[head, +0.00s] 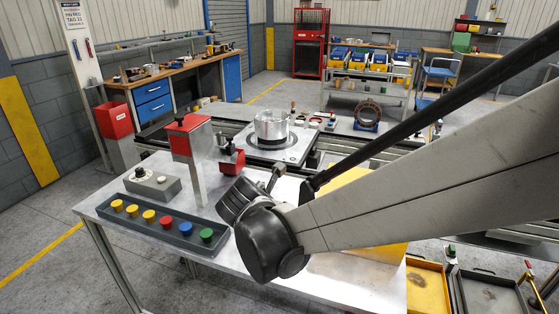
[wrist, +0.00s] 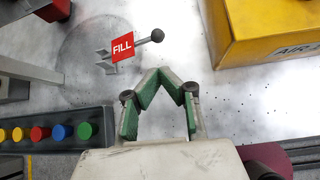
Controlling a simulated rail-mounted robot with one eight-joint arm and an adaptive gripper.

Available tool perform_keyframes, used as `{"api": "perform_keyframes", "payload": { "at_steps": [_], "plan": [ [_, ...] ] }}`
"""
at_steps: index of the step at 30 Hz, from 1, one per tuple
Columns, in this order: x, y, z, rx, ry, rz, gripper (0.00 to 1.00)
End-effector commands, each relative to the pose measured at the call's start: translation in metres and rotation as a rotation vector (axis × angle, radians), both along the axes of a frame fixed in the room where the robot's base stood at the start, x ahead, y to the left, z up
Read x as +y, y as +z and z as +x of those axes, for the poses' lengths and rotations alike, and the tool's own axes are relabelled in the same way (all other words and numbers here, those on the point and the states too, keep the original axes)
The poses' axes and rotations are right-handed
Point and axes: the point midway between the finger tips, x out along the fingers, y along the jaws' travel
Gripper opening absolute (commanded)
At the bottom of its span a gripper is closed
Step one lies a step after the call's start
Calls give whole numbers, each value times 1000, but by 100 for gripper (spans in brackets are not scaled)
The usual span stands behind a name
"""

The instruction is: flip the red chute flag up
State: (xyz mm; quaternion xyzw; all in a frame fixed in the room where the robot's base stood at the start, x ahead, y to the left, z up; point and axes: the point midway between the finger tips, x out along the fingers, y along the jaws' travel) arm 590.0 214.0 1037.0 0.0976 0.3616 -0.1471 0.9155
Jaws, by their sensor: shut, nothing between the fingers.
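The red flag (wrist: 122,47), marked FILL in white, shows in the wrist view above and left of my fingertips. It sits on a small grey bracket, and a short rod with a black ball knob (wrist: 157,35) sticks out to its right. My gripper (wrist: 158,75) is shut and empty, its green-padded fingers meeting at the tips. The fingertips are apart from the flag in the picture, just below the knob; the height gap is hard to judge. In the head view I cannot make out the flag, and my wrist covers much of that area.
A dark tray with coloured knobs (head: 158,229) lies to the left on the metal table (head: 95,207). A post with a red box (head: 188,138) stands behind it. A yellow box (wrist: 262,30) is to the right in the wrist view. A metal pot (head: 271,127) stands beyond.

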Motion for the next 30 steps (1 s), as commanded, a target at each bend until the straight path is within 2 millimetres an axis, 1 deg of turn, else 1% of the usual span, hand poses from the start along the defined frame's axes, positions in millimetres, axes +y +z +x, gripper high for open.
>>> {"api": "perform_keyframes", "payload": {
  "at_steps": [5,15,21,25,30],
  "plan": [
    [-3,-9,9,0,-1,0,0],
    [-12,-43,43,0,-2,2,0],
    [-17,-59,60,0,-1,1,0],
    [-19,-65,65,0,-1,2,0],
    [-20,-68,69,0,0,2,0]
  ]
}}
